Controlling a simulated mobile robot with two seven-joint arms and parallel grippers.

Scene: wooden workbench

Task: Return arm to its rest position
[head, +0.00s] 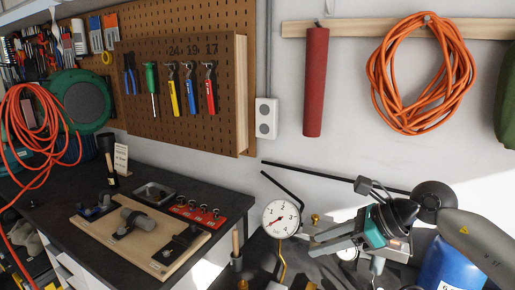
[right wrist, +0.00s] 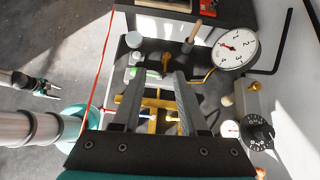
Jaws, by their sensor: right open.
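My right arm comes in from the right in the head view. Its gripper (head: 313,243) points left, just right of a round white dial gauge (head: 281,219), above the dark bench. In the right wrist view the two fingers of my right gripper (right wrist: 162,82) stand apart with nothing held between them. Yellow bars and small parts show below and beyond the fingers; I cannot tell their exact distance. What looks like my left gripper (right wrist: 45,88) shows small at the left of the right wrist view, over the floor; its jaws are too small to read.
A wooden fixture board (head: 95,232) lies on the left bench. A pegboard (head: 190,45) with tools, a red cylinder (head: 316,80) and an orange cable coil (head: 378,85) hang on the wall. A black bent rod, a dial knob box (right wrist: 254,112) and a blue container (head: 450,265) stand close by.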

